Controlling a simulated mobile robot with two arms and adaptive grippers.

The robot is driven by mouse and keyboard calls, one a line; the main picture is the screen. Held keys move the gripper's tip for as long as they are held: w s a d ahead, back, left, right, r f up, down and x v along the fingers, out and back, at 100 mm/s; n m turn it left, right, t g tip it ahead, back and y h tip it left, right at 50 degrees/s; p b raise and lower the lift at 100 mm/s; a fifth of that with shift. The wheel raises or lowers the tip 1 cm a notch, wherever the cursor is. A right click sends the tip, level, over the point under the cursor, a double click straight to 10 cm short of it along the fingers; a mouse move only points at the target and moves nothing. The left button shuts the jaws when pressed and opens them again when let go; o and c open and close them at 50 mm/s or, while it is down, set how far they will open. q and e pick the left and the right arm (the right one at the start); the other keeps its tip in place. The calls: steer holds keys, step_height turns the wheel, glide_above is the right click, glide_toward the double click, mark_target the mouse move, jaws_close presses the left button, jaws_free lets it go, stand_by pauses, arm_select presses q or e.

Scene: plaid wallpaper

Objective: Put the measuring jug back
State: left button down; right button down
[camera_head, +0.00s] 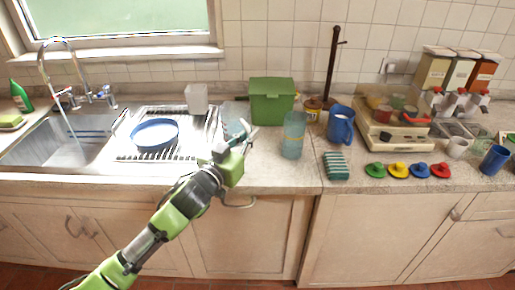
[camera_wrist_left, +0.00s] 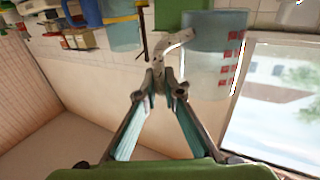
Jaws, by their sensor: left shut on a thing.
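My left gripper (camera_head: 243,131) is above the counter just right of the drying rack. In the left wrist view its fingertips (camera_wrist_left: 167,88) come together at the handle's end, shut on it. Whether the jug's base touches the counter is unclear. My right gripper is out of view.
A green box (camera_head: 271,103) stands behind, with a teal tumbler (camera_head: 294,136) and blue jug (camera_head: 340,124) to the right. The drying rack (camera_head: 190,142) holds a blue-rimmed bowl (camera_head: 155,133). A striped sponge (camera_head: 336,166) lies near the front. Some counter is bare before the tumbler.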

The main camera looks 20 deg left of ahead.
arm_select(q)
steer(key=w+f, duration=0.1)
steer(key=f, duration=0.1)
steer(key=w+d+f, duration=0.1)
steer(key=f, duration=0.1)
steer(key=w+f, duration=0.1)
steer(key=f, duration=0.1)
steer(key=shift+w+d+f, duration=0.25)
steer(key=shift+w+f, duration=0.05)
steer(key=shift+w, duration=0.05)
steer(key=shift+f+p, duration=0.3)
steer(key=shift+p, duration=0.1)
steer(key=shift+f, duration=0.25)
steer(key=c, duration=2.6)
jaws_free()
steer(key=shift+f, duration=0.25)
steer(key=o, duration=0.4)
steer(key=shift+o, duration=0.2)
steer(key=shift+r, duration=0.1)
